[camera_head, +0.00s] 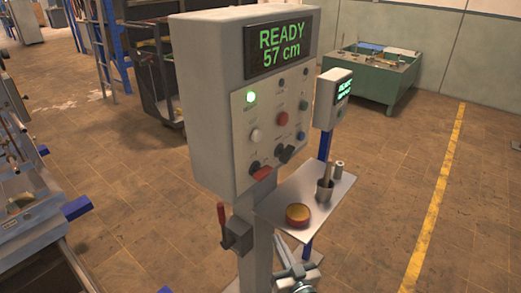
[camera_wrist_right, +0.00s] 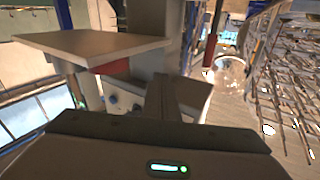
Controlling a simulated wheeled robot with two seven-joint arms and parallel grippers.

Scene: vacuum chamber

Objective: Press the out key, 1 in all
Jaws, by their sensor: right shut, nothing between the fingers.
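A grey control box (camera_head: 205,110) stands on a post, its display (camera_head: 282,46) reading "READY 57 cm". Its front panel carries a lit green lamp (camera_head: 250,98), a red button (camera_head: 281,118), a white button (camera_head: 256,135), a blue button (camera_head: 301,135), dark knobs (camera_head: 285,153) and a red-handled switch (camera_head: 262,172). The labels are too small to read, so I cannot tell which is the out key. My right gripper (camera_head: 300,274) is low beside the post, below the shelf and well under the panel, shut and empty. My left gripper is out of view.
A small shelf (camera_head: 330,206) juts out beside the post, holding a red-rimmed round tin (camera_head: 297,215) and a cup (camera_head: 324,190). A second small display box (camera_head: 331,98) stands behind. A green bench (camera_head: 372,75) is far back. Floor at right is clear.

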